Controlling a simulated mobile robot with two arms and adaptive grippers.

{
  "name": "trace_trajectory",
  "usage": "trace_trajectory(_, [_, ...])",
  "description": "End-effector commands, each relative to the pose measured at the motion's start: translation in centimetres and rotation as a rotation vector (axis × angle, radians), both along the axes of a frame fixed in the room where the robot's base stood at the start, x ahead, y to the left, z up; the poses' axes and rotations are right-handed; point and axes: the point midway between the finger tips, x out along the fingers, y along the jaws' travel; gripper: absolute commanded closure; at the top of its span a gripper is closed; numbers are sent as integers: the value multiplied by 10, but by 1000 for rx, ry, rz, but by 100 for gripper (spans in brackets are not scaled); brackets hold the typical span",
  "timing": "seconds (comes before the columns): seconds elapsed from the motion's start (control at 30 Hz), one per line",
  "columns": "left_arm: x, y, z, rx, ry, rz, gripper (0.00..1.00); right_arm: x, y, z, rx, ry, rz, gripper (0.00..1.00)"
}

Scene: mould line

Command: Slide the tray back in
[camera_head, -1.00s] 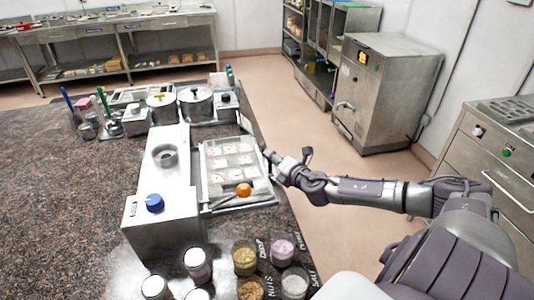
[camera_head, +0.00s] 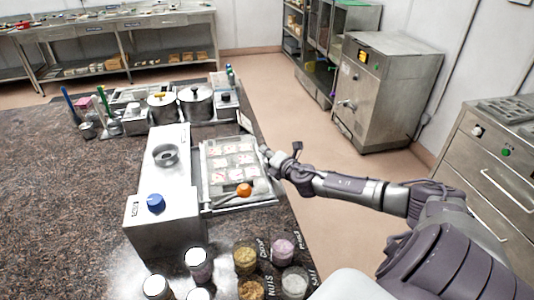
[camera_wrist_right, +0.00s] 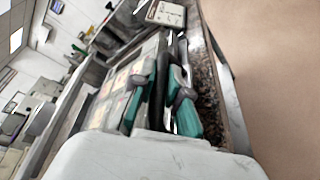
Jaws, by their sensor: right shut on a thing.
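The tray (camera_head: 207,186) is a pale metal frame holding pink-and-white mould cells, and it sits at the right side of a white machine (camera_head: 165,205) on the counter. It also shows in the right wrist view (camera_wrist_right: 96,118). My right gripper (camera_head: 266,156) is at the tray's right edge. In the wrist view its teal fingertips (camera_wrist_right: 160,100) lie on either side of a dark bar at the tray's side, shut on it. The fingers partly hide the grip. My left gripper is not in view.
An orange knob or ball (camera_head: 244,190) sits at the tray's front. Ingredient jars (camera_head: 245,261) stand at the counter's front, and lidded pots (camera_head: 195,103) behind the machine. The counter's right edge is close to the gripper, with open floor beyond.

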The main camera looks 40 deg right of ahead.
Motion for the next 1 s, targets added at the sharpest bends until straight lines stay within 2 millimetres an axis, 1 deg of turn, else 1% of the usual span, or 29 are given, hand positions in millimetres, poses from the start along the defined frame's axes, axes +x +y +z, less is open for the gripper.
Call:
trace_trajectory(0.27, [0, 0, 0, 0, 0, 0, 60, 0, 0, 0, 0, 1, -1, 100])
trace_trajectory(0.33, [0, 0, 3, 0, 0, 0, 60, 2, 4, 1, 3, -1, -1, 100])
trace_trajectory(0.37, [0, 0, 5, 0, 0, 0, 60, 4, 7, 2, 4, -1, -2, 100])
trace_trajectory(0.43, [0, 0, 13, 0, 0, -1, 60, 11, 20, 3, 8, -2, 0, 100])
trace_trajectory(0.53, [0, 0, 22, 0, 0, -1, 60, 23, 43, 4, 8, -3, 0, 100])
trace_trajectory(0.6, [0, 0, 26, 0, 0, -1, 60, 31, 58, 3, 8, -2, 2, 100])
trace_trajectory(0.7, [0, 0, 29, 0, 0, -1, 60, 41, 74, 1, 6, -1, 1, 100])
trace_trajectory(0.83, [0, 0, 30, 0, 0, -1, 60, 46, 85, 0, 2, 1, 2, 100])
trace_trajectory(1.0, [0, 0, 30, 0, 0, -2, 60, 47, 86, -1, 0, 2, 3, 100])
